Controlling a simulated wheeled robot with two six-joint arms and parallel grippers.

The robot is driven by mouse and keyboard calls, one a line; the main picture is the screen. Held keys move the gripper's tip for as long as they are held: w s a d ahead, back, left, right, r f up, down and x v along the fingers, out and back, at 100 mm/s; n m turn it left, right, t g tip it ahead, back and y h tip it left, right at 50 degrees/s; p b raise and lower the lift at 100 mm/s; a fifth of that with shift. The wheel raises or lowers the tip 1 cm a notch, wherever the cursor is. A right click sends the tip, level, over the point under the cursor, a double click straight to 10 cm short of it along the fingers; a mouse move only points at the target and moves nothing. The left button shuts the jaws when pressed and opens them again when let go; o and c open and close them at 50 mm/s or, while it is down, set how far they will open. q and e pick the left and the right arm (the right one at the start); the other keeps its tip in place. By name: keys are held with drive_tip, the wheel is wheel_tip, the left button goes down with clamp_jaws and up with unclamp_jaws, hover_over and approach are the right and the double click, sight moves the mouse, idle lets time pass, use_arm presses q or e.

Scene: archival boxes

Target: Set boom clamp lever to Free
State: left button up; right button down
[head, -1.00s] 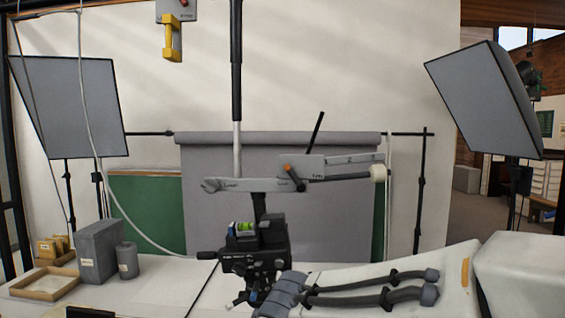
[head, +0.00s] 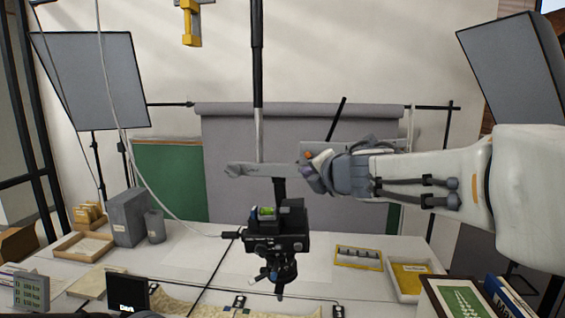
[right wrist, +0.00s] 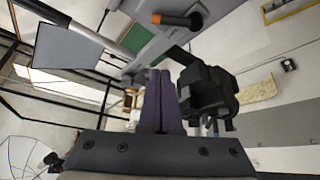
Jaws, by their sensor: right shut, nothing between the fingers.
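The boom clamp lever (right wrist: 178,19) is a dark lever with an orange tip in the right wrist view. In the head view only a bit of orange (head: 308,155) shows just above my right fingers. The grey boom (head: 250,170) runs level behind my gripper, and the gripper and forearm hide much of its right part. My right gripper (head: 310,180) is shut and empty at the boom, close to the lever. The lever's setting cannot be read. My left gripper is not in view.
A black camera head (head: 277,232) stands under the boom, beside my fingers in the wrist view. A black upright pole (head: 257,60) rises behind. Trays, boxes and a pale map (head: 190,302) lie on the white table. Softbox panels (head: 92,80) stand left and right.

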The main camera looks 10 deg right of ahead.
drive_tip(key=b+x, duration=0.2)
drive_tip(key=x, duration=0.8)
drive_tip(key=shift+f, duration=0.1)
drive_tip(key=d+r+p, duration=0.2)
drive_tip(key=d, duration=0.1)
drive_tip(key=shift+s+r, duration=0.25)
drive_tip(key=shift+w+d, duration=0.1)
drive_tip(key=shift+w, duration=0.05)
